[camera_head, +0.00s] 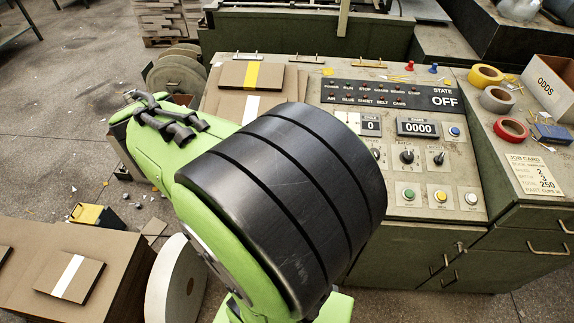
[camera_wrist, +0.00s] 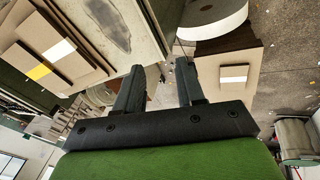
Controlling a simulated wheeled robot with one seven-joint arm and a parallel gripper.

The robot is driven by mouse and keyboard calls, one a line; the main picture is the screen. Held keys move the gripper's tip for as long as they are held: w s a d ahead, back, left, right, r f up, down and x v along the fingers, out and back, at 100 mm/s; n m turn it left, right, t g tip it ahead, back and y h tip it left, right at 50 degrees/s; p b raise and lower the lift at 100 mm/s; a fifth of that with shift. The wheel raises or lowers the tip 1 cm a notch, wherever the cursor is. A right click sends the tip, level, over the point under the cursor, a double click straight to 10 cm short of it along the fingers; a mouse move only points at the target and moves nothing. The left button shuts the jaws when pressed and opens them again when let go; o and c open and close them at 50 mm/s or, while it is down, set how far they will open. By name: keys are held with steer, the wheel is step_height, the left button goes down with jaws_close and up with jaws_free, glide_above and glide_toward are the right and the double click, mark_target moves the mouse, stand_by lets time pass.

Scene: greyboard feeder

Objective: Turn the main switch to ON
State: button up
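The grey-green control panel (camera_head: 455,190) stands right of centre in the head view, and its STATE display (camera_head: 444,100) reads OFF. Two black rotary knobs (camera_head: 407,155) and (camera_head: 438,158) show on it, and a third dark knob (camera_head: 376,154) is partly hidden at my arm's edge. The labels are too small to tell which is the main switch. My arm covers the panel's left part. My gripper (camera_wrist: 160,78) shows only in the wrist view; its two fingers are apart with nothing between them. No knob shows in the wrist view.
Green, yellow and white buttons (camera_head: 440,196) sit below the knobs. A counter (camera_head: 418,128) reads 0000. Tape rolls (camera_head: 497,99), a job card (camera_head: 535,174) and a box (camera_head: 550,86) lie on the right worktop. Cardboard stacks (camera_head: 70,277) and a white roll (camera_head: 176,283) stand at lower left.

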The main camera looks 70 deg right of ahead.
steer(key=s+d+f+n+g+p, duration=0.1)
steer(key=s+d+f+g, duration=0.3)
steer(key=d, duration=0.6)
steer(key=s+d+f+n+g, duration=0.1)
steer(key=s+d+f+g, duration=0.1)
steer(key=s+d+f, duration=0.6)
steer(key=shift+h, duration=0.3)
steer(key=d+b+x, duration=0.1)
steer(key=x, duration=0.4)
steer(key=w+b+x, duration=0.1)
steer(key=x, duration=0.3)
steer(key=w+d+b+x, duration=0.1)
steer(key=x, duration=0.4)
steer(key=shift+d+f, duration=0.15)
steer(key=shift+d, duration=0.35)
steer(key=shift+c, duration=0.4)
jaws_close()
